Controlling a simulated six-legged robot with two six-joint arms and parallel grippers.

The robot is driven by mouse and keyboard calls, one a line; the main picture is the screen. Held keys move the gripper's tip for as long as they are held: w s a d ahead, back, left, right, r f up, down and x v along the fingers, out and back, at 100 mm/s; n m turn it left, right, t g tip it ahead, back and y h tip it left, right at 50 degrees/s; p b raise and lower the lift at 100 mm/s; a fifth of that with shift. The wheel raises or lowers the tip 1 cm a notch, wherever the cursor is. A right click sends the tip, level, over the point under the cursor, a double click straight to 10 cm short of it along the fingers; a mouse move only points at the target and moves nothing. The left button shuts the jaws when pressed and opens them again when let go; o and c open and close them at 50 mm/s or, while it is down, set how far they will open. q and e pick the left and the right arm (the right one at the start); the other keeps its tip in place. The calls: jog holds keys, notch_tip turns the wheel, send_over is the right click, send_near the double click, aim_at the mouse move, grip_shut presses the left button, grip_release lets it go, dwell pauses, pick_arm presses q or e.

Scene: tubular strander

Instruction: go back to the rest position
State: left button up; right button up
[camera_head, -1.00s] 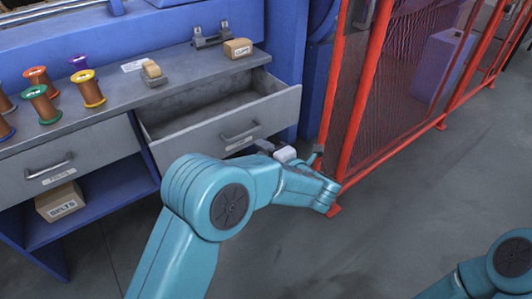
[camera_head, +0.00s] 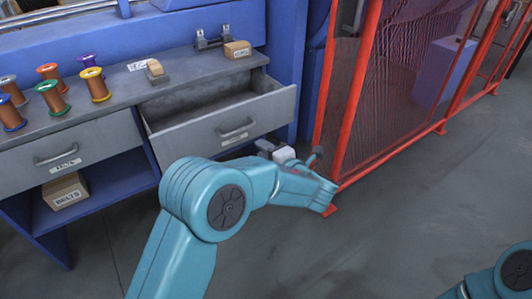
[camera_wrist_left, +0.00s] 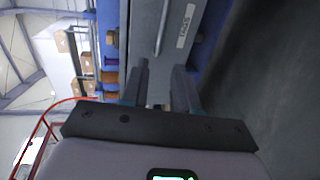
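My left arm comes in from the lower left in the head view. My left gripper (camera_head: 268,150) is in front of the workbench, near the right end of the open drawer (camera_head: 222,132), and is partly hidden by my own wrist. In the left wrist view the two fingers (camera_wrist_left: 160,88) stand apart with nothing held between them. Beyond them is a grey drawer front with a handle (camera_wrist_left: 162,28) and a label. Only a piece of my right arm shows at the lower right of the head view; its gripper is out of view.
Several wire spools (camera_head: 52,98) stand on the bench top, with a small box (camera_head: 237,49) at its right. A belts box (camera_head: 65,192) sits on the shelf below. A red-framed mesh fence (camera_head: 352,100) stands to the right. The grey floor (camera_head: 400,220) is clear.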

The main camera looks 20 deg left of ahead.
pick_arm(q)
jog(key=shift+f, duration=0.1)
dwell(0.6)
jog(key=s+a+f+m+g, duration=0.2)
jog(key=s+a+f, duration=0.1)
jog(key=a+f, duration=0.85)
jog(key=s+f+m+h, duration=0.5)
jog(key=f+m, duration=0.3)
jog(key=f, duration=0.2)
jog(key=s+d+f+m+g+h, duration=0.25)
jog(key=s+d+m+h, duration=0.2)
jog(key=s, duration=0.35)
jog(key=s+d+f+m+g+h, duration=0.2)
jog(key=s+d+f+m+h, duration=0.1)
jog(key=s+d+m, duration=0.4)
jog(key=s+d+f+m+g+h, duration=0.2)
jog(key=s+d+f+m+h, duration=0.15)
jog(key=s, duration=0.45)
notch_tip(320, 180, up, 31)
jog(key=s+d+m+p, duration=0.1)
jog(key=s+d+p, duration=0.1)
jog(key=p, duration=2.9)
jog(key=shift+s+r+g, duration=0.15)
jog(key=shift+s+g, duration=0.25)
jog(key=shift+g, duration=0.05)
